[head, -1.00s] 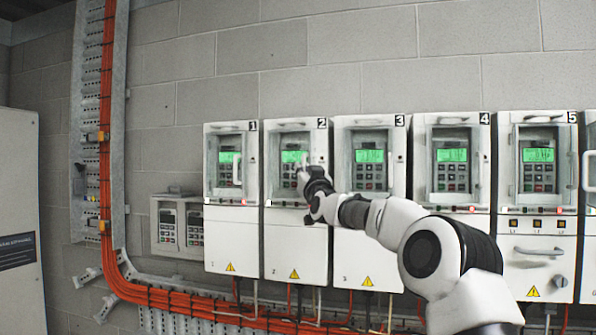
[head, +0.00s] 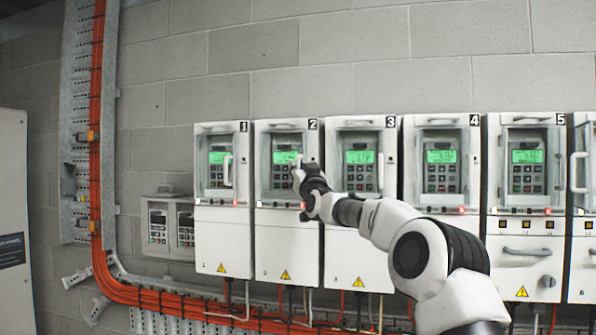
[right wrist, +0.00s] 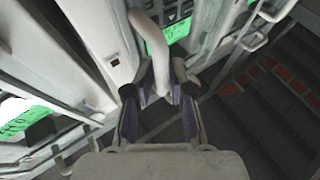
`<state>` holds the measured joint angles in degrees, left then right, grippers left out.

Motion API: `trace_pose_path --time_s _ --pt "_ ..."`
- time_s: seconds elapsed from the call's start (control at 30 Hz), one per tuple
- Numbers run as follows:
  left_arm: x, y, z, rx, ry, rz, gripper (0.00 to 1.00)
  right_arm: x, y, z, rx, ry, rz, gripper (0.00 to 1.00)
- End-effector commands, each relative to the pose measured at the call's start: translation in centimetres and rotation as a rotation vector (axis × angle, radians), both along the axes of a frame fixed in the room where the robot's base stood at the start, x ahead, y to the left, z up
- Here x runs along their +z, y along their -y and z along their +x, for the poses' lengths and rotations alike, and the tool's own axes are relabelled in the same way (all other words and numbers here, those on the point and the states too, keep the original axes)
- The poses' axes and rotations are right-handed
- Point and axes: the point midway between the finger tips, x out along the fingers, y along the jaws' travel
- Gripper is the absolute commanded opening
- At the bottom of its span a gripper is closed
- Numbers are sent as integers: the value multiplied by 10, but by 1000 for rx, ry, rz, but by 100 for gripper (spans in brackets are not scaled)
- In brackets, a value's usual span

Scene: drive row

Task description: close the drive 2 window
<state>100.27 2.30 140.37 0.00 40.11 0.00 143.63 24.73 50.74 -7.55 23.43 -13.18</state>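The drive 2 cabinet (head: 287,240) is second from the left in the row, with a framed window over its green display (head: 285,158) and keypad. A white bar handle (right wrist: 152,45) shows in the right wrist view, running down between the fingers. My right gripper (head: 302,180) is at the right side of the drive 2 window. In the right wrist view its fingertips (right wrist: 160,92) lie close on both sides of the handle and look shut on it. The gripper hides part of the window's edge, so I cannot tell exactly how far the window stands open. My left gripper is out of view.
Drive 1 (head: 222,240) and drive 3 (head: 355,245) stand close on either side, with their own bar handles. Drives 4 (head: 440,120) and 5 (head: 525,120) are further right. Orange cables (head: 150,297) run below. A small keypad box (head: 167,228) is at the left.

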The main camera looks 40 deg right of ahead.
Motion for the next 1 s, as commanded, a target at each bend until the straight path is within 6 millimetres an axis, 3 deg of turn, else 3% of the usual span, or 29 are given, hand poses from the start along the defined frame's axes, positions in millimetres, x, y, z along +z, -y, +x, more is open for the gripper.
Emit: trace_pose_path --time_s 0.2,0.37,0.8,1.0 --pt "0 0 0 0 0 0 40 -5 0 0 1 -7 3 22" --pt "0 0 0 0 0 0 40 -9 -4 -11 2 -7 5 22" --pt "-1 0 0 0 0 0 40 -41 -34 -90 3 -3 3 22" --pt "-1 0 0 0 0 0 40 -48 -40 -104 1 -2 0 22"
